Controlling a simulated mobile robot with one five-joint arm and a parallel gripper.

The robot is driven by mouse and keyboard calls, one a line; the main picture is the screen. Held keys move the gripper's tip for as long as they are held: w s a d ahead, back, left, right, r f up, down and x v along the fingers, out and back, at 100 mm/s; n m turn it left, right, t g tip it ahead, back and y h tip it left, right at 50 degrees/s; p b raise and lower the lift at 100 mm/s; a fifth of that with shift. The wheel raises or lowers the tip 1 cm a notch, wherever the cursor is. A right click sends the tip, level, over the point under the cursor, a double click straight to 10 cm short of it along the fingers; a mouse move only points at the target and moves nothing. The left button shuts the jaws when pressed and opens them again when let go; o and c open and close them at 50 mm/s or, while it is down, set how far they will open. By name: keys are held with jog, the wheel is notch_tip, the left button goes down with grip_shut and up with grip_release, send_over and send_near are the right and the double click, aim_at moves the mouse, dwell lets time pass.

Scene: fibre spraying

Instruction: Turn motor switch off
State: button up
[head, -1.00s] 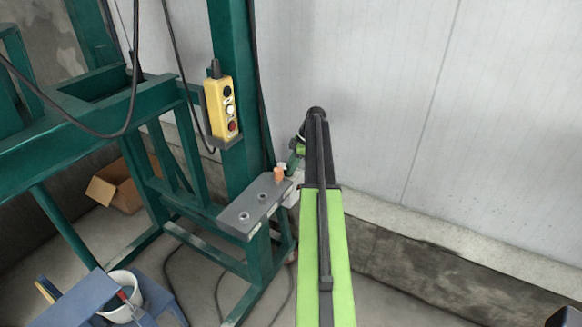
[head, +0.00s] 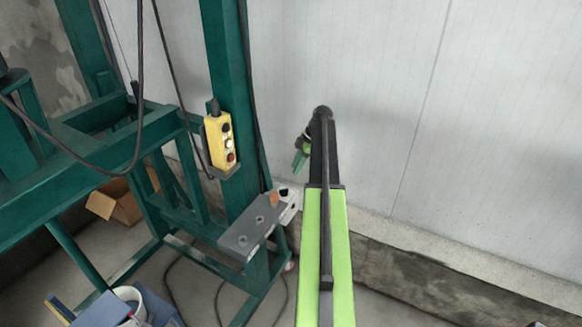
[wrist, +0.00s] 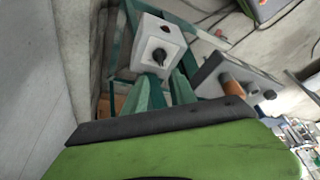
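A white switch box (wrist: 148,35) with a black rotary knob (wrist: 160,55) and a small dark red spot above it shows in the wrist view. The white box (head: 290,203) is also in the head view, at the far end of a grey plate. My gripper (wrist: 166,76) has two green fingers with a narrow gap between their tips and nothing seen between them. In the wrist view the tips appear just below the knob. In the head view my gripper (head: 300,158) is above the box, apart from it in the picture. The knob's exact setting is hard to read.
The grey plate (head: 242,238) carries an orange-brown peg (head: 274,198) beside the box; the peg (wrist: 233,88) also shows in the wrist view. A yellow button pendant (head: 219,143) hangs on the green frame (head: 225,70). A pale wall (head: 380,90) stands behind and right.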

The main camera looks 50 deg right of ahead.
jog(key=p+v, duration=0.3)
jog(key=v, duration=0.2)
jog(key=shift+r, duration=0.15)
